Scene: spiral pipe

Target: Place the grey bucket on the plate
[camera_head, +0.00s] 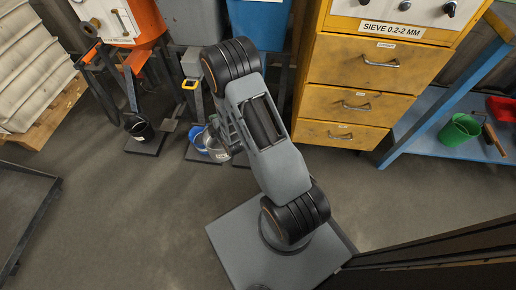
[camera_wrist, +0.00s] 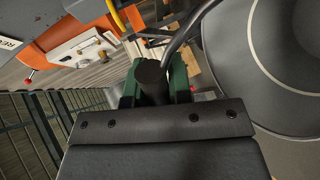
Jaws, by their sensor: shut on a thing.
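The grey bucket (camera_head: 217,153), with a white label, shows below my arm in the head view, beside a blue bucket. In the wrist view, the large round grey body at the right edge (camera_wrist: 237,62) seems to be the same bucket, cut off by the frame. My gripper (camera_wrist: 155,82) has green fingers shut on the bucket's dark handle grip, with a thin wire curving from it to the upper right. In the head view my arm largely hides the gripper. Dark floor plates lie under the black bucket (camera_head: 146,144) and near the blue and grey buckets.
A blue bucket (camera_head: 198,140) stands just left of the grey one. A black bucket (camera_head: 138,128) stands further left. Yellow drawers (camera_head: 345,102) stand to the right, and a blue-framed shelf holds a green bucket (camera_head: 460,130).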

